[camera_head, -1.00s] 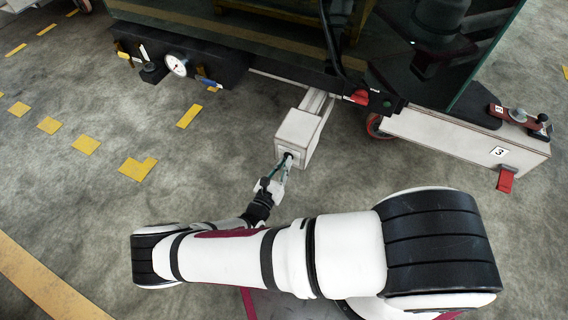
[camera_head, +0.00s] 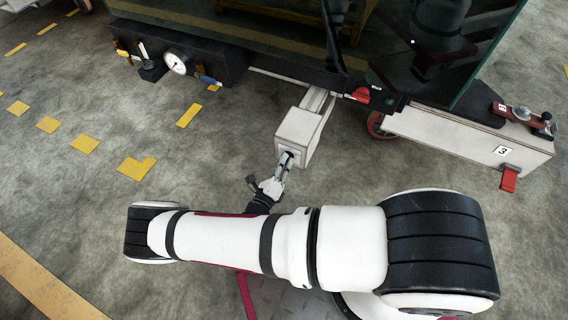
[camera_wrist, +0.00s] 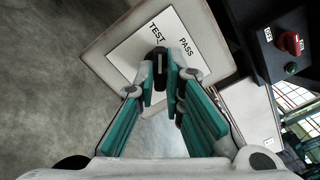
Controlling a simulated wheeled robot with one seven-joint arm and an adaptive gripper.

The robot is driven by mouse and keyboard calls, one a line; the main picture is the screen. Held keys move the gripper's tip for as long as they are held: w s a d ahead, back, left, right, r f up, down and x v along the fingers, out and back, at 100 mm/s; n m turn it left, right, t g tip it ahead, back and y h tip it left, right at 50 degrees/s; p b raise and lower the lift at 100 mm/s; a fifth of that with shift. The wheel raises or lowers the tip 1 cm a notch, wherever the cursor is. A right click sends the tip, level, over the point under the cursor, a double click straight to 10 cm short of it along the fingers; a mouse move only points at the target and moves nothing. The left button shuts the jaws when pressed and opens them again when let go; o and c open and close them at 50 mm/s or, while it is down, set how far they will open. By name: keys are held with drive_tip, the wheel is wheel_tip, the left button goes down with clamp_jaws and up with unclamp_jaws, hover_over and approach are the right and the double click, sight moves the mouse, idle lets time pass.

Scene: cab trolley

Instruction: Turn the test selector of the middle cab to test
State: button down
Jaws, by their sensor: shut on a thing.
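The test selector (camera_wrist: 160,66) is a small black knob on a white plate (camera_wrist: 128,52) marked TEST and PASS, tilted in the wrist view. My gripper (camera_wrist: 161,84) has its teal-padded fingers closed on the knob's two sides. The knob points roughly up the picture, its far end close to the lower end of the word TEST; its exact setting is hard to tell. In the head view the plate's pale box (camera_head: 303,130) stands out below the dark cab, with my gripper (camera_head: 286,158) at its front face. The knob is hidden there.
A dark panel with a red knob (camera_wrist: 290,42) and a green button is at the right of the wrist view. A gauge (camera_head: 176,63) is on the cab's left; a beam labelled 3 (camera_head: 503,150) juts out right. Floor in front is clear.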

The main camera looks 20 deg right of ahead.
drive_tip(key=shift+f+n, duration=0.1)
drive_tip(key=shift+n, duration=0.5)
drive_tip(key=c, duration=1.7)
unclamp_jaws()
drive_tip(key=v, duration=1.2)
